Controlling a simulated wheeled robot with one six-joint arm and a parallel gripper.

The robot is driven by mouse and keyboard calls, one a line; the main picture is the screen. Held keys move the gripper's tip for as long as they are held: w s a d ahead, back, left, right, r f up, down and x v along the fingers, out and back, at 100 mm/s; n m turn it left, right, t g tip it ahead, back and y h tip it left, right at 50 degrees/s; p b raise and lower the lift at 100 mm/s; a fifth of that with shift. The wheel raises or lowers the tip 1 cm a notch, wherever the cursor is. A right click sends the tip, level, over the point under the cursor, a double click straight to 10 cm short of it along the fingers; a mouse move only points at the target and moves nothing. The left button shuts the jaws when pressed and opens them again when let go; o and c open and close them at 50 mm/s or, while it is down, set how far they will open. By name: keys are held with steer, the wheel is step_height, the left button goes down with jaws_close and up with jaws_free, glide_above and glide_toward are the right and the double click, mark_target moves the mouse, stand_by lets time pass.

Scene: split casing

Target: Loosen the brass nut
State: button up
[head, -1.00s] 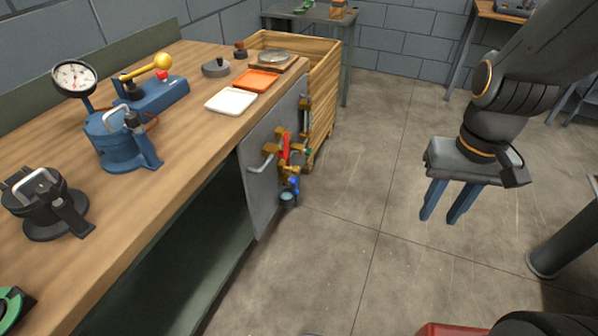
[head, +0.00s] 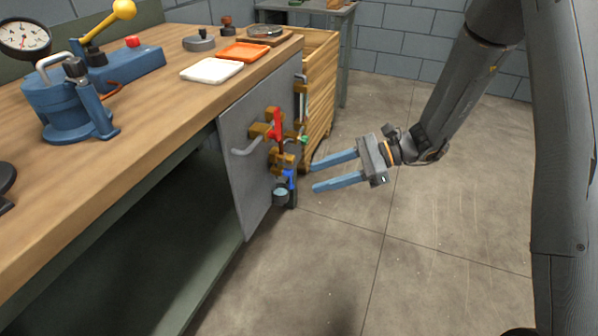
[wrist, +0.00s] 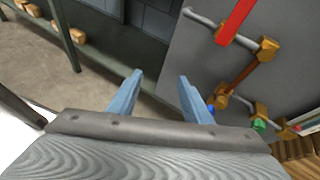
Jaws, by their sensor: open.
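A grey upright panel (head: 245,165) on the end of the bench carries pipes and several brass fittings (head: 280,160). They also show at the right in the wrist view (wrist: 268,47). I cannot tell which fitting is the brass nut. A red lever (head: 278,127) sits above, and a blue handle (head: 290,180) and round gauge-like part (head: 281,193) sit low on the panel. My gripper (head: 315,177) is open and empty, to the right of the panel and apart from it. Its blue fingers point left towards the fittings. In the wrist view my gripper (wrist: 160,76) has nothing between its fingers.
The wooden bench top (head: 150,105) holds a blue device (head: 65,105), a white tray (head: 211,70) and an orange tray (head: 243,52). A wooden crate (head: 320,90) stands behind the panel. The floor (head: 430,240) below and right of my gripper is clear.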

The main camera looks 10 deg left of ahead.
mark_target(289, 159)
steer(key=w+a+f+m+t+y+b, duration=0.2)
steer(key=w+f+m+t+y+b, duration=0.4)
steer(key=w+f, duration=0.7)
steer(key=w+a+r+m+h, duration=0.1)
steer(key=w+a+r, duration=0.1)
steer(key=a, duration=0.5)
steer(key=shift+w+a+r, duration=0.2)
steer(key=shift+w+r, duration=0.1)
steer(key=shift+w, duration=0.35)
steer(key=c, duration=1.1)
steer(key=shift+o, duration=0.2)
